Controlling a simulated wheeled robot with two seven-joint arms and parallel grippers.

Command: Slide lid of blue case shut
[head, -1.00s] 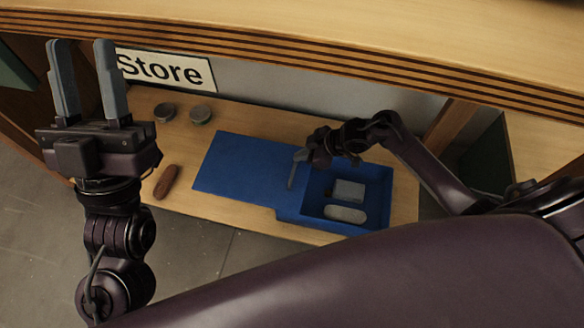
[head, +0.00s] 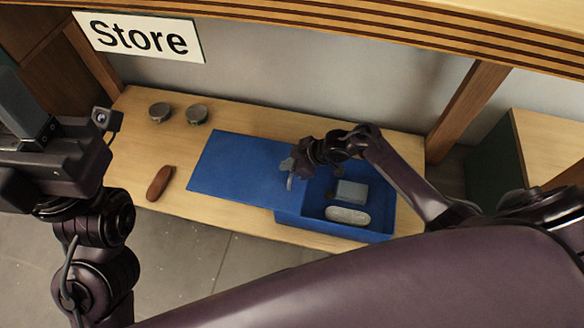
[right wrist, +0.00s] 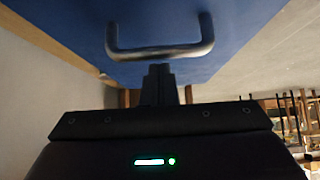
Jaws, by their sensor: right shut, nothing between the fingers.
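The blue case (head: 335,229) sits on the low wooden shelf with its right part open. Its flat blue lid (head: 235,172) extends to the left of the opening. My right gripper (head: 289,172) is at the lid's right end, above the left side of the opening. In the right wrist view its shut, empty fingers (right wrist: 158,78) are close to a grey U-shaped handle (right wrist: 160,52) on the blue surface; whether they touch is unclear. My left gripper (head: 22,108) is at the left edge, partly cut off, away from the case.
Inside the case lie a pale grey block (head: 351,191) and a pale oval piece (head: 347,215). Two round grey tins (head: 160,112) and a brown oblong object (head: 159,183) are on the shelf, left of the lid. A Store sign (head: 138,38) hangs behind.

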